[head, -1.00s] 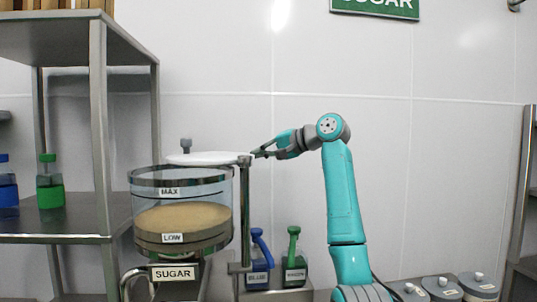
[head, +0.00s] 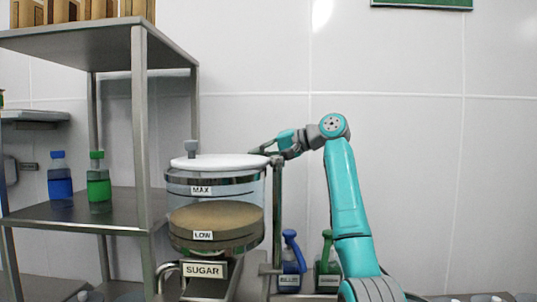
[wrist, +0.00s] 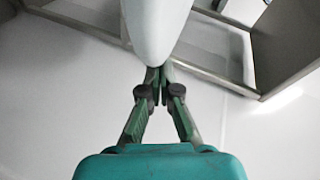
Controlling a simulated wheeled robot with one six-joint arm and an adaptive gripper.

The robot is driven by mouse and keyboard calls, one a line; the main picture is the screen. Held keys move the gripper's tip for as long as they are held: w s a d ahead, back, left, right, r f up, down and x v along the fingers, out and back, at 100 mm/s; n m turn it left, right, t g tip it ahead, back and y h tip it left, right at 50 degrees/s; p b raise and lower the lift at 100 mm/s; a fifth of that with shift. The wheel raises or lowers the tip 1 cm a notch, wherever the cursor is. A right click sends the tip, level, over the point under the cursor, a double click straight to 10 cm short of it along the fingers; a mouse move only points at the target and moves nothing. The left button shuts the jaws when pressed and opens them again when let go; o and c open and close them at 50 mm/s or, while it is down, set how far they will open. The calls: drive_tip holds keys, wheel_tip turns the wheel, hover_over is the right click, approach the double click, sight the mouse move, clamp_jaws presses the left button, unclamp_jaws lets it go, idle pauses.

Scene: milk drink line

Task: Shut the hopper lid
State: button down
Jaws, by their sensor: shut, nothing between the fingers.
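The sugar hopper (head: 217,215) is a clear cylinder with a metal band, MAX and LOW labels, and tan sugar inside. Its white round lid (head: 222,161) lies flat across the top and appears to cover the opening. A grey knob (head: 191,148) stands at the lid's left side. A metal post (head: 277,200) rises at the hopper's right. My gripper (head: 256,151) is shut and empty at the lid's right edge. In the wrist view the shut fingertips (wrist: 160,76) are at the edge of the white lid (wrist: 157,30); whether they touch is unclear.
A metal shelf (head: 75,212) with a blue bottle (head: 60,178) and a green bottle (head: 98,180) stands left. Blue (head: 291,262) and green (head: 327,265) spray bottles stand low between the hopper and my arm. The wall area at right is free.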

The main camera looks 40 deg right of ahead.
drive_tip(key=a, duration=0.3)
drive_tip(key=shift+w+a, duration=0.25)
drive_tip(key=shift+a, duration=0.05)
drive_tip(key=shift+s+a+n+g+y, duration=0.1)
drive_tip(key=shift+a+n+g+y, duration=0.5)
drive_tip(key=shift+a+n, duration=0.15)
drive_tip(key=shift+r, duration=0.1)
